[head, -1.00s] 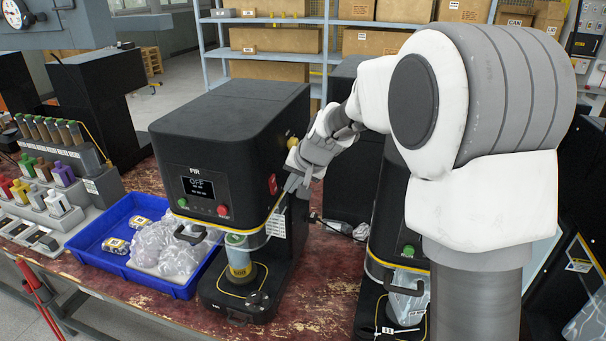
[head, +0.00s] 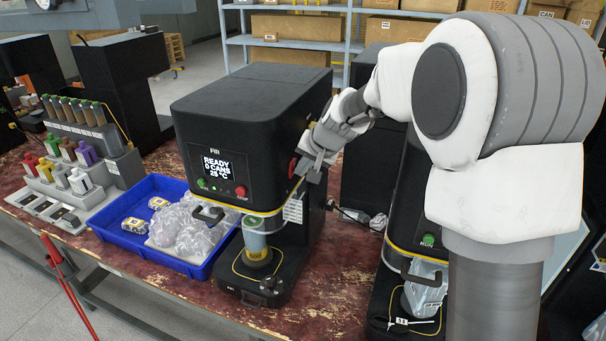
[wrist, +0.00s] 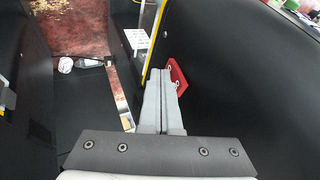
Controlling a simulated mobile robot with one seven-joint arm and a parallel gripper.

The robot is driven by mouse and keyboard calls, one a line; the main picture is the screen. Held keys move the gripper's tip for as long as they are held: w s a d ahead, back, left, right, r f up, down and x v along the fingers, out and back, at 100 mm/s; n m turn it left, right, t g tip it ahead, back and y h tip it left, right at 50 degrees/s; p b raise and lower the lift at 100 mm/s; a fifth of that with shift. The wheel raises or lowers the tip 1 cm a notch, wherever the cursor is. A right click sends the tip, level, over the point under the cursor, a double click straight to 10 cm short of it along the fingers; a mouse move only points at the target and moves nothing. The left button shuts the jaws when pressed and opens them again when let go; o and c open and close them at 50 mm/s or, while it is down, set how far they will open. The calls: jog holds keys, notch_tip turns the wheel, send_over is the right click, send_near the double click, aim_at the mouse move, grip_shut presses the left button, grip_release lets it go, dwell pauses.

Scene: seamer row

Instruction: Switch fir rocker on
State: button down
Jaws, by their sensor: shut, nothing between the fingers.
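The black seamer marked FIR (head: 250,110) stands on the worn red bench. Its display (head: 217,165) is lit and reads READY, 0 CANS, 25 °C. The red rocker (head: 293,167) is on the machine's right side; it also shows in the wrist view (wrist: 177,78), tilted. My gripper (head: 304,177) is at that side face, beside the rocker. In the wrist view my gripper (wrist: 164,76) has its fingers together, with the tips at the rocker's left edge. I cannot tell whether they touch it.
A blue tray (head: 140,243) with bagged items and small cans sits left of the machine. A second black seamer with a green button (head: 428,239) stands close on the right. A white label plate (head: 293,210) is below the rocker.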

jog(key=shift+r, duration=0.15)
jog(key=shift+a+r+p, duration=0.1)
jog(key=shift+r+p, duration=0.45)
jog(key=shift+r, duration=0.15)
